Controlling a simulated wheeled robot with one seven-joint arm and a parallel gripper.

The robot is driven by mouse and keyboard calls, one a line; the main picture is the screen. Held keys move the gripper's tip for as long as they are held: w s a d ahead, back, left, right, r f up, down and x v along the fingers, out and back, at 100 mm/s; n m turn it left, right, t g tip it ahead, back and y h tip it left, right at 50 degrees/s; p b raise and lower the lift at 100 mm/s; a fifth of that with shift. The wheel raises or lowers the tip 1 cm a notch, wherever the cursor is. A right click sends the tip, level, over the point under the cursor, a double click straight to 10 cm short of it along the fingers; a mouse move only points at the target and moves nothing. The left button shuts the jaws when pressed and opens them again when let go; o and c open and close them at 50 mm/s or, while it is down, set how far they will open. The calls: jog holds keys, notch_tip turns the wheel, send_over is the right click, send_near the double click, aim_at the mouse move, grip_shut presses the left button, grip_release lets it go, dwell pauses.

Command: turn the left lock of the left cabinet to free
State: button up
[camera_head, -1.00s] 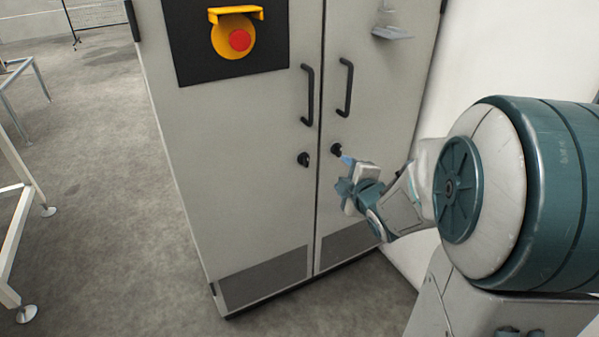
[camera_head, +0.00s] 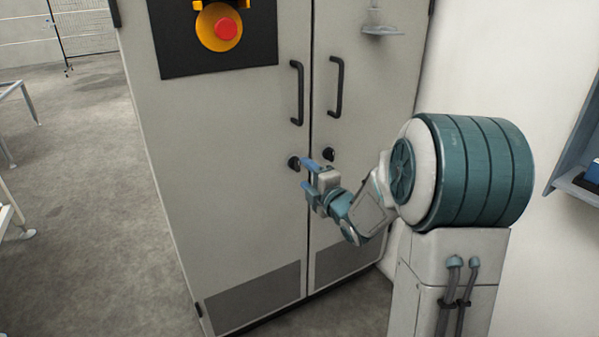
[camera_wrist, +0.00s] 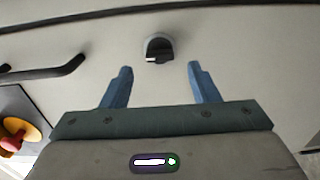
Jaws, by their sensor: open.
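The left cabinet is grey with two doors (camera_head: 215,190). Its left lock (camera_head: 293,162) is a black knob on the left door, below the handle. In the wrist view the left lock (camera_wrist: 158,48) lies ahead of my gripper, roughly centred between the fingers and beyond their tips. My gripper (camera_head: 307,172) is open and empty, its blue fingers close to the left lock. The wrist view shows both fingers of my gripper (camera_wrist: 160,72) spread apart, with a gap to the knob. The right lock (camera_head: 328,154) sits on the right door.
Two black handles stick out above the locks, the left one (camera_head: 297,93) and the right one (camera_head: 336,87). A red emergency button (camera_head: 227,29) on a yellow base is higher on the left door. Open floor (camera_head: 75,200) lies left of the cabinet. A shelf (camera_head: 575,180) is at the right edge.

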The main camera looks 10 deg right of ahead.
aim_at(298, 167)
jog(key=shift+x, duration=2.25)
jog(key=shift+c, duration=0.3)
jog(key=c, duration=0.9)
